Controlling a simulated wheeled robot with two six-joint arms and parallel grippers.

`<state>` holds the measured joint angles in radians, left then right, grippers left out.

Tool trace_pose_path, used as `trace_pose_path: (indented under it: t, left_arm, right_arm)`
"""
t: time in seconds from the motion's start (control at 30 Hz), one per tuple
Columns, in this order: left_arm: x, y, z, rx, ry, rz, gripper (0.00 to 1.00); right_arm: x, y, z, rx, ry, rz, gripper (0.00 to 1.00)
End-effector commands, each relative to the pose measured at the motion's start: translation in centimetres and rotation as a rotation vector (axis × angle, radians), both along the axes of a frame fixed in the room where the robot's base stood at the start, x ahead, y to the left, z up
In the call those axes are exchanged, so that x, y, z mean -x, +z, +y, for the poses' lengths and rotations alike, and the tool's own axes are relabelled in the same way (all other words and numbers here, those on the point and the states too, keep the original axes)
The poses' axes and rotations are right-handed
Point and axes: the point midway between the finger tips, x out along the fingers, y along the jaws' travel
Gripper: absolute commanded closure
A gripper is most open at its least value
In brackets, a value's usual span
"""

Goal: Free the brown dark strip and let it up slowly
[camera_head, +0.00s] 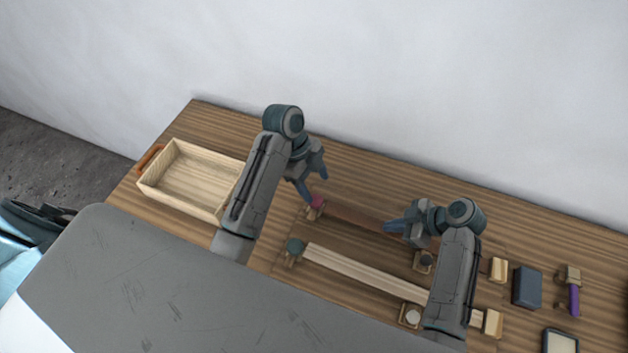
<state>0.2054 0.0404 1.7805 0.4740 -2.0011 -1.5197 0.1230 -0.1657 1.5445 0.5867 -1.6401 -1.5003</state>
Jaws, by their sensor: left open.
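The brown dark strip (357,218) lies low over the bench, running from a small wooden block with a magenta knob (318,201) at its left end toward a block with a dark knob (425,259) at its right. My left gripper (316,188) is open, its fingers just above the magenta knob; I cannot tell if they touch it. My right gripper (390,227) is over the right part of the strip, pointing left, and hides some of it. Whether it is open or shut, or touches the strip, is unclear.
A pale strip (365,273) lies nearer me, with a green knob (295,246) at its left and a white knob (412,316) near its right. A wooden tray (187,187) stands left. A dark blue block (527,287) and a purple-handled tool (574,298) lie right.

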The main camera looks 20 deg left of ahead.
Motion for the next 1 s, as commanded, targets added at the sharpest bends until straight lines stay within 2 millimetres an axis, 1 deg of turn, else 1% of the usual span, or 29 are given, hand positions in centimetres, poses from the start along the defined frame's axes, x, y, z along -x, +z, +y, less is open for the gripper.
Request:
trace_pose_path:
  t: [0.43, 1.0]
  left_arm:
    - [0.0, 0.4, 0.0, 0.0, 0.0, 0.0, 0.37]
    - [0.0, 0.3, 0.0, 0.0, 0.0, 0.0, 0.37]
  right_arm:
    - [0.0, 1.2, 0.0, 0.0, -0.001, -0.002, 1.0]
    - [-0.1, 2.6, 0.0, -0.001, -0.001, -0.002, 1.0]
